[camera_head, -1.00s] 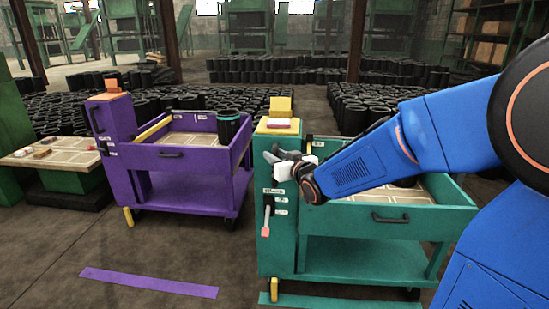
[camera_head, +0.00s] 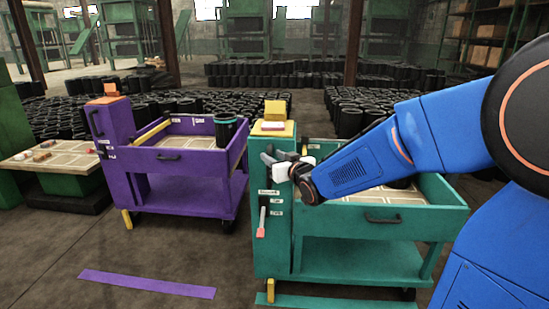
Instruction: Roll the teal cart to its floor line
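The teal cart (camera_head: 335,232) stands at centre right, with a tall post at its left end and a tray on top. A teal floor line (camera_head: 340,301) runs along the floor at the cart's near lower edge; a yellow foot (camera_head: 271,290) at the post's base overlaps it in view. A lever with a red tip (camera_head: 261,222) hangs on the post's front. My gripper (camera_head: 268,156) is at the upper part of the post, below its yellow top. The gripper's grey fingers are partly hidden, and I cannot tell whether they touch or grip anything.
A purple cart (camera_head: 175,193) stands to the left, with a purple floor line (camera_head: 147,284) in front of it. A low table (camera_head: 55,160) with small items is at far left. Many black sleeves fill the floor behind.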

